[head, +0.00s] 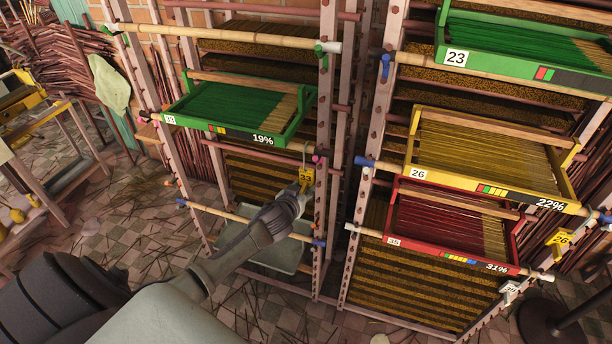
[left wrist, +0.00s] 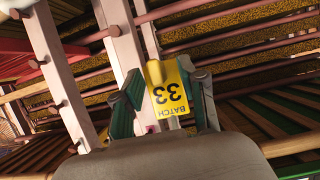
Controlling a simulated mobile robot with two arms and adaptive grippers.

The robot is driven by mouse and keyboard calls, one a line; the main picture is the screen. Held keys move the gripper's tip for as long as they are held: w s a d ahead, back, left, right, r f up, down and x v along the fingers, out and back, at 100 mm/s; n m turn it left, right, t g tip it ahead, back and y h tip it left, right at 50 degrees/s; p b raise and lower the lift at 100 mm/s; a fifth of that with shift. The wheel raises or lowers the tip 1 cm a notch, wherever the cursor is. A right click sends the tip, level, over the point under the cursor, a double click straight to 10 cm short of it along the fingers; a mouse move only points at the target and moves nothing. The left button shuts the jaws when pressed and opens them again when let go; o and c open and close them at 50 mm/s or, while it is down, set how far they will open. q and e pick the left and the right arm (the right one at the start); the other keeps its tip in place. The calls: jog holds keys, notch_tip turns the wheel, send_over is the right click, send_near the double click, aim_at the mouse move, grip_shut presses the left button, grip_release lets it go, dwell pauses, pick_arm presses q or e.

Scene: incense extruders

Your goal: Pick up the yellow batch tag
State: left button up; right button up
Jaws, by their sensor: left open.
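A yellow batch tag (head: 306,174) marked 33 hangs by a hook at the right post of the left rack, below the green tray (head: 230,118). In the left wrist view the tag (left wrist: 170,92) reads "BATCH 33", appears upside down and sits between my fingers. My left gripper (head: 302,188) is at the tag from below. A second yellow tag (head: 560,239), marked 26, hangs on the right rack. My right gripper is not in view.
The right rack holds a green tray 23 (head: 455,57), a yellow tray 26 (head: 418,173) and a red tray (head: 393,241). A white tag (head: 511,291) hangs low at right. Rack posts and bamboo rails stand close around my left gripper. Tiled floor (head: 110,225) lies at left.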

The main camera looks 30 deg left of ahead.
pick_arm(q)
grip_shut()
jog(key=shift+r, duration=0.15)
